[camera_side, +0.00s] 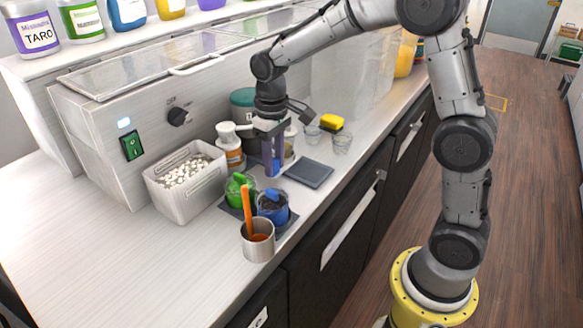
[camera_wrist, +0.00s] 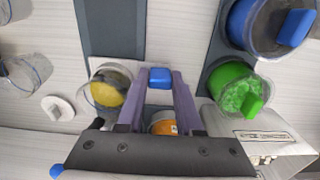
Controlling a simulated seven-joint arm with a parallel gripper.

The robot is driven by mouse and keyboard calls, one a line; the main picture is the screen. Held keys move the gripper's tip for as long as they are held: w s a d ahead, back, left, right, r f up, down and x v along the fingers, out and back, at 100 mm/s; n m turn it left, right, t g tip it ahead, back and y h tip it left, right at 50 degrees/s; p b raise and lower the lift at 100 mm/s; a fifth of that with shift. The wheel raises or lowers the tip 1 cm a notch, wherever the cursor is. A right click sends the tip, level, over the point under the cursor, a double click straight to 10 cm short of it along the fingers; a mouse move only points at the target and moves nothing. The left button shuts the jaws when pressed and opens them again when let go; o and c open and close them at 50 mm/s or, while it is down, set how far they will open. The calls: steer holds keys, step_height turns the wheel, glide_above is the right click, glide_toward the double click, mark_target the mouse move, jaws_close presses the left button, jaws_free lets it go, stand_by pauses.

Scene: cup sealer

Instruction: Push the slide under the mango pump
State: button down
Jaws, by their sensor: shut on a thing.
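The white-headed pump (camera_side: 228,130) stands on an orange-labelled bottle (camera_side: 233,158) against the machine; I take this for the mango pump. An orange-labelled container (camera_wrist: 163,122) shows between the finger bases in the wrist view. My gripper (camera_side: 273,168) points down beside the bottle. In the wrist view its purple fingers (camera_wrist: 160,82) are shut on a small blue block (camera_wrist: 160,77). Whether this block belongs to the slide cannot be told. A dark flat plate (camera_side: 309,173) lies right of my gripper and also shows in the wrist view (camera_wrist: 110,28). A clear cup with yellow contents (camera_wrist: 107,92) is beside the fingers.
A green cup (camera_side: 238,188) and a blue cup (camera_side: 272,207) stand on another dark plate. A steel cup with an orange handle (camera_side: 258,242) is in front. A white bin (camera_side: 188,190) stands left. Clear cups (camera_side: 342,145) and a yellow sponge (camera_side: 331,122) are behind right.

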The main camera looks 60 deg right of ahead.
steer(key=shift+w+r, duration=0.15)
steer(key=shift+w, duration=0.5)
steer(key=c, duration=0.8)
jaws_free()
steer(key=shift+w, duration=0.1)
steer(key=shift+c, duration=0.2)
step_height(320, 180, up, 14)
